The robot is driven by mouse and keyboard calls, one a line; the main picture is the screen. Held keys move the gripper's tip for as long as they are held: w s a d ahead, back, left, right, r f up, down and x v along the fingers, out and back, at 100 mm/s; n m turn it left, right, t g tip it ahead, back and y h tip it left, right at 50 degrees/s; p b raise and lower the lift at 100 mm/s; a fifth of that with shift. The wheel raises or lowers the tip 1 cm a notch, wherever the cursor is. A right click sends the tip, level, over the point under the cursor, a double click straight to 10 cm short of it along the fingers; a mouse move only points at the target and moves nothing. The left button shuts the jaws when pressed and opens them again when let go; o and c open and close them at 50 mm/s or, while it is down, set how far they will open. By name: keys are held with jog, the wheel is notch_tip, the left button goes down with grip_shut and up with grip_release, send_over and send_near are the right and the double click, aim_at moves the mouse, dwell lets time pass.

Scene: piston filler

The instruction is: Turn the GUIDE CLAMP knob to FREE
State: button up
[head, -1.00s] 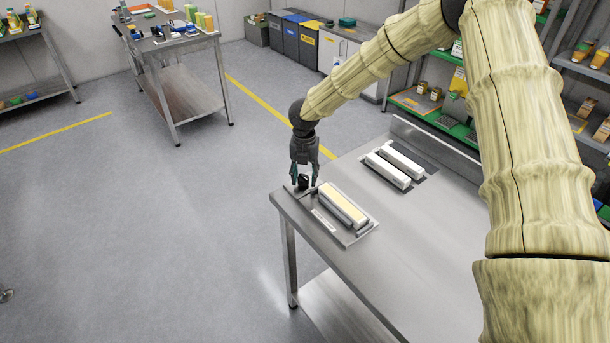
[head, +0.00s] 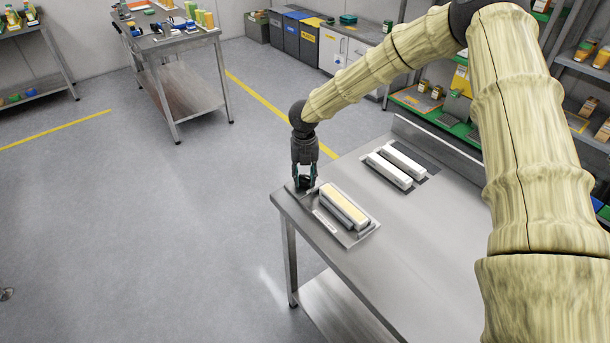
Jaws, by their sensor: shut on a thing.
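A small black knob (head: 304,183) stands at the left corner of a flat metal plate on the steel table. My gripper (head: 305,181) points straight down over it, with its fingers shut on the knob's sides. The fingers hide part of the knob. Its pointer and any FREE marking are too small to read. On the same plate (head: 349,240), right beside the gripper, lies a long white block with a cream top (head: 344,204). A small white label strip (head: 325,221) lies in front of it.
Two white bars (head: 390,167) lie on a dark mat farther back on the table (head: 420,250). The table's left edge is close to my gripper. The table's front and right areas are clear. A raised ledge runs along the back.

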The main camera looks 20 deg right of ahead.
aim_at(305, 178)
jog(key=n+p, duration=0.1)
jog(key=n, duration=0.3)
jog(key=shift+r+n, duration=0.1)
jog(key=shift+n, duration=0.2)
jog(key=n+p, duration=0.1)
jog(key=n, duration=0.2)
jog(key=shift+w+n, duration=0.1)
jog(key=shift+n, duration=0.2)
jog(key=n+p, duration=0.1)
jog(key=n, duration=0.3)
jog(key=shift+n+p, duration=0.3)
jog(key=shift+n, duration=1.4)
jog(key=o, duration=0.7)
jog(key=shift+o, duration=0.2)
notch_tip(305, 178, up, 12)
